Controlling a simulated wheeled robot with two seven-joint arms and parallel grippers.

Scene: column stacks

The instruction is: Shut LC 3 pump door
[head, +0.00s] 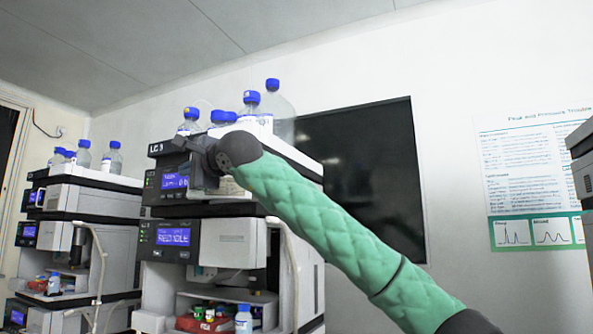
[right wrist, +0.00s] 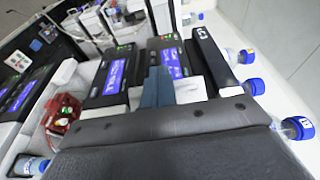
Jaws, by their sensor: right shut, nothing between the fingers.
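The LC 3 stack (head: 157,148) stands in the middle of the head view. Its upper module has a lit blue display (head: 175,178), and a lower one has a display (head: 173,237) beside a pale front panel (head: 230,243). My right gripper (head: 194,158) is shut and empty in front of the upper module, just right of its display. It hides most of that module's front, so I cannot tell how far the pump door stands open. In the right wrist view the closed fingers (right wrist: 156,88) lie close to the displays; contact is unclear. My left gripper is out of view.
Blue-capped bottles (head: 251,108) stand on top of the stack, close to my right arm. A second stack (head: 90,205) stands at the left. A red tray of vials (head: 205,322) sits low in the LC 3 stack. A dark screen (head: 375,165) hangs behind.

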